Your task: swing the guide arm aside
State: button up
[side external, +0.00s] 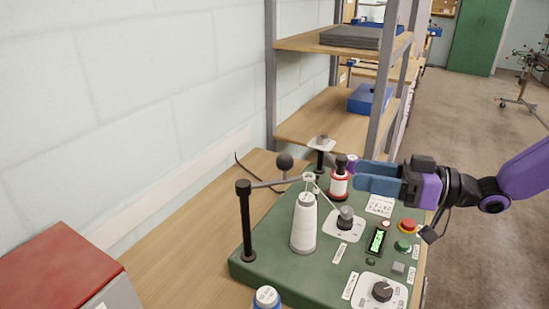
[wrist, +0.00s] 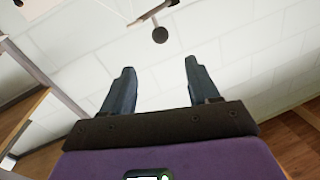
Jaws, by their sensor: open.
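The guide arm (side external: 268,184) is a thin grey bar on top of a black post (side external: 247,225) at the left of the green machine. It reaches right to a small ring above the white thread cone (side external: 304,225). A dark ball knob (side external: 285,161) stands up near the bar. In the wrist view, a dark ball (wrist: 160,35) and part of a bar show ahead of the fingers. My gripper (side external: 358,177) is open and empty, to the right of the ring and apart from it; its two blue fingers also show in the wrist view (wrist: 159,68).
A red and white spool (side external: 339,183) stands just left of my fingers. The green machine base (side external: 280,275) carries a dial, a display and buttons at right. A shelf rack (side external: 310,128) stands behind. A red box (side external: 60,270) sits at the left. Bare bench lies between.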

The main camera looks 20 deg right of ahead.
jog(key=x, duration=1.7)
jog(key=shift+w+a+r, duration=0.1)
jog(key=shift+w+a, duration=0.05)
grip_shut()
